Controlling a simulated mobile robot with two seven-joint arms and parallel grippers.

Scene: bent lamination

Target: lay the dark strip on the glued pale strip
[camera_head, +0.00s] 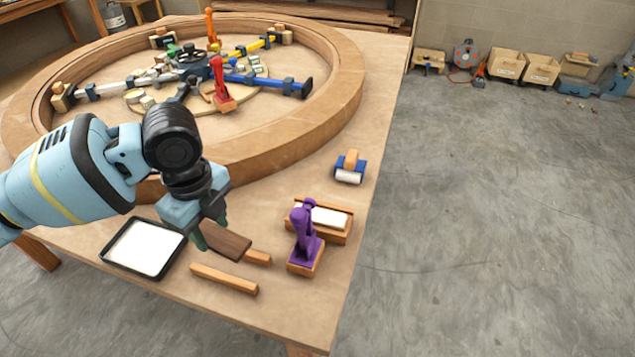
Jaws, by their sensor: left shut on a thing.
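The dark strip (228,242) is a short brown piece near the table's front. My left gripper (207,230) is shut on its left end, pointing down. I cannot tell whether the strip touches the wooden rails beneath and beside it. A pale, white-topped strip (325,216) lies in a wooden holder (338,238) to the right, apart from the dark strip. It looks like the glued pale strip, but the glue itself cannot be made out. A purple clamp (304,235) stands at the holder's front and hides part of it. My right gripper is not in view.
A wooden rail (223,278) lies in front of the dark strip; another (259,258) shows behind it. A black-rimmed white tray (108,255) is at left. A blue roller (349,167) stands behind the holder. A large wooden ring (300,130) with clamps fills the table's back.

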